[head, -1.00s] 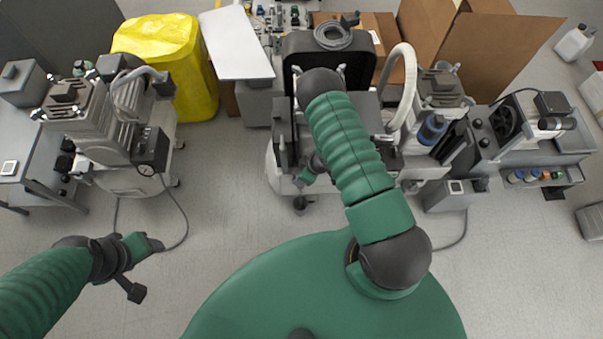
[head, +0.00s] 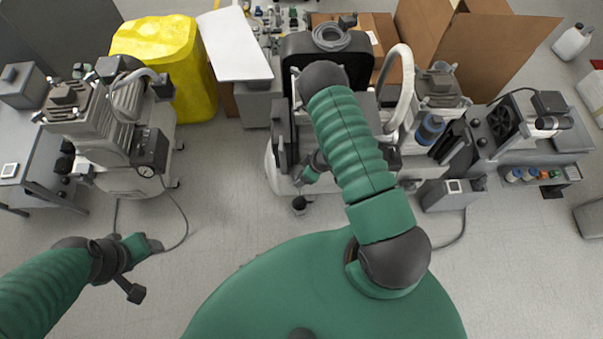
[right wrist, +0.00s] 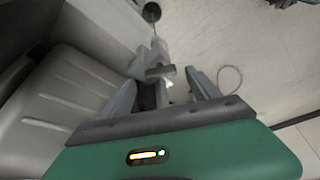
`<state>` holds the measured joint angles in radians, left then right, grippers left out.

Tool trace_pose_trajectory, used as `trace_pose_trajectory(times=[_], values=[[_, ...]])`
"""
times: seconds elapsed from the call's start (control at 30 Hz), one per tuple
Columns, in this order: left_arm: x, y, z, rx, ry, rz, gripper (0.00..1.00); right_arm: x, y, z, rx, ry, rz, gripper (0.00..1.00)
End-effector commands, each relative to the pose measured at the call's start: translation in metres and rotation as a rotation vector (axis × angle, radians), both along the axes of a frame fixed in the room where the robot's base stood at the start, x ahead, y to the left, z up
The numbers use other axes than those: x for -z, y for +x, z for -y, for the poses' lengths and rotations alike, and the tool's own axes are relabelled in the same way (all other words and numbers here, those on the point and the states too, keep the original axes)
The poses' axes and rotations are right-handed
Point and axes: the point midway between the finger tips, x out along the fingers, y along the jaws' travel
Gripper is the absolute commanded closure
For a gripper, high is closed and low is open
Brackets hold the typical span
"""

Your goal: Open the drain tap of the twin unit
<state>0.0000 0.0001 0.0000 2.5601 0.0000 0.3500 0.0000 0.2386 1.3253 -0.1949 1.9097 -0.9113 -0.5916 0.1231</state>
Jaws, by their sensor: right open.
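The compressor unit (head: 285,155) at the centre, which I take for the twin unit, stands mostly hidden behind my right arm in the head view. My right gripper (head: 304,180) is low at its front, left of my forearm. In the right wrist view the jaws of the right gripper (right wrist: 165,95) are apart. A small grey fitting with a dark crosspiece (right wrist: 160,73), possibly the drain tap, shows between them; I cannot tell whether they touch it. My left gripper (head: 150,246) hangs over open floor at the lower left, away from the units; its jaws are unclear.
Another compressor (head: 115,130) with a gauge box and trailing cable stands at the left. A yellow-covered bin (head: 165,60) and cardboard box (head: 480,45) are behind. A small dark round part (head: 299,203) is near the floor by my right gripper.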

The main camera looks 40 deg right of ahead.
Motion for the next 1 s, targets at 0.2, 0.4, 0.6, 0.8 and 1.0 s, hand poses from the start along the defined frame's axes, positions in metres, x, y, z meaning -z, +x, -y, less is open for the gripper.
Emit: trace_pose_trajectory(times=[0.2,0.4,0.6,0.8,1.0], values=[[-0.007,0.0,0.0,0.0,0.0,0.0,0.39,-0.003,-0.056,0.031,0.007,0.001,-0.005,0.29],[-0.01,0.0,0.0,0.0,0.0,0.0,0.39,-0.002,-0.094,0.053,0.005,0.0,-0.001,0.29],[-0.01,0.0,0.0,0.0,0.0,0.0,0.39,-0.002,-0.105,0.059,0.0,0.0,0.001,0.29],[-0.01,0.0,0.0,0.0,0.0,0.0,0.39,-0.002,-0.105,0.059,0.0,0.0,0.0,0.29],[-0.01,0.0,0.0,0.0,0.0,0.0,0.39,-0.006,-0.101,0.061,0.008,-0.01,0.001,0.29]])
